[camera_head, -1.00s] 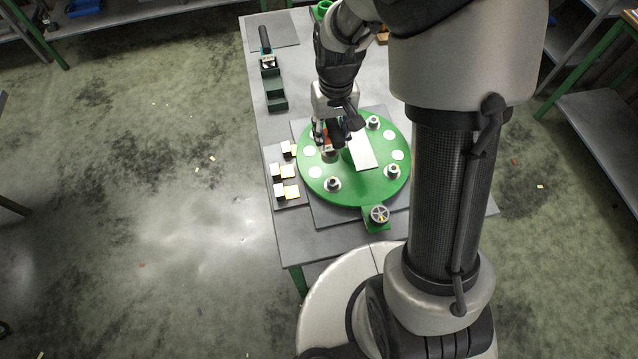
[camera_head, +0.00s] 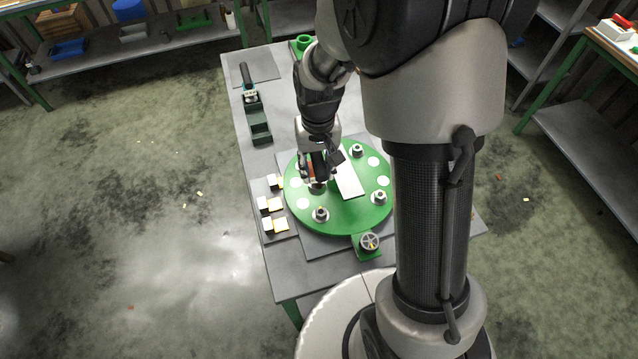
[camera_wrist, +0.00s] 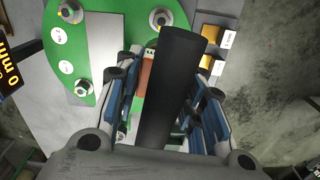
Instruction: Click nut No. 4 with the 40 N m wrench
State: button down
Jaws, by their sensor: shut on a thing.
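The green round plate (camera_head: 345,222) lies on the table and carries several studs with nuts: one at the back right (camera_head: 357,150), one at the right (camera_head: 379,198), one at the front left (camera_head: 320,214). My gripper (camera_head: 316,178) is over the plate's left side, hiding most of the nut there. In the wrist view my gripper (camera_wrist: 160,105) is shut on a wrench with a thick black handle (camera_wrist: 177,75) and an orange-red part (camera_wrist: 146,78). The wrench's lower end and its contact with the nut are hidden.
Small yellow-and-white blocks (camera_head: 271,205) stand left of the plate. A dark display (camera_wrist: 10,75) shows yellow characters.

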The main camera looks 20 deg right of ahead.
jog(key=m, duration=0.2)
jog(key=s+m+p, duration=0.1)
jog(key=m, duration=0.1)
jog(key=m+p, duration=0.1)
jog(key=m, duration=0.2)
jog(key=shift+s+a+f, duration=0.15)
jog(key=shift+s+f, duration=0.1)
jog(key=shift+s, duration=0.15)
jog(key=f+n+b, duration=0.1)
jog(key=n, duration=0.5)
jog(key=s+f+n+b, duration=0.1)
jog(key=f+n, duration=0.1)
jog(key=n, duration=0.4)
jog(key=f+n+b, duration=0.1)
jog(key=n, duration=0.5)
jog(key=shift+s+d+f, duration=0.25)
jog(key=shift+s+f, duration=0.05)
jog(key=shift+f+b, duration=0.25)
jog(key=shift+b, duration=0.1)
jog(key=shift+f+b, duration=1.2)
jog(key=shift+f, duration=0.25)
